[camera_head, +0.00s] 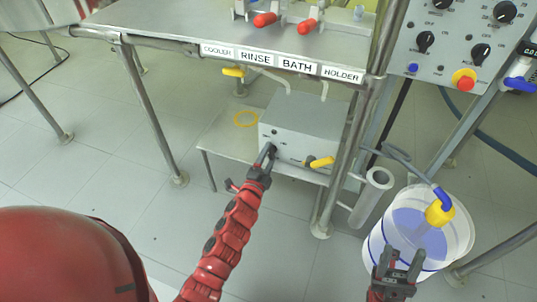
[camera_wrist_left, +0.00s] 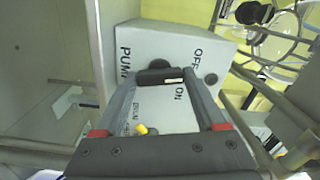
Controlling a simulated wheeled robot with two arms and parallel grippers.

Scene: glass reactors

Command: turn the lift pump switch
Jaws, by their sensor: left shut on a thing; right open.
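The grey lift pump box (camera_head: 308,118) sits on a low shelf under the bench. Its front face shows in the left wrist view (camera_wrist_left: 165,45) with the letters PUMP, OFF and ON. My left gripper (camera_head: 266,156) reaches the box's front at its left end. In the left wrist view my left gripper (camera_wrist_left: 162,82) is shut on the black switch knob (camera_wrist_left: 158,76), one finger on each side. A light mark shows on the knob's right part, near ON. My right gripper (camera_head: 400,261) is open and empty, in front of the bucket.
A white bucket (camera_head: 457,235) of bluish liquid stands on the right, with a yellow and blue fitting above it. A bench leg (camera_head: 345,150) rises right of the box. A yellow-handled valve (camera_head: 320,162) is on the box's lower right. A control panel (camera_head: 455,45) is at upper right.

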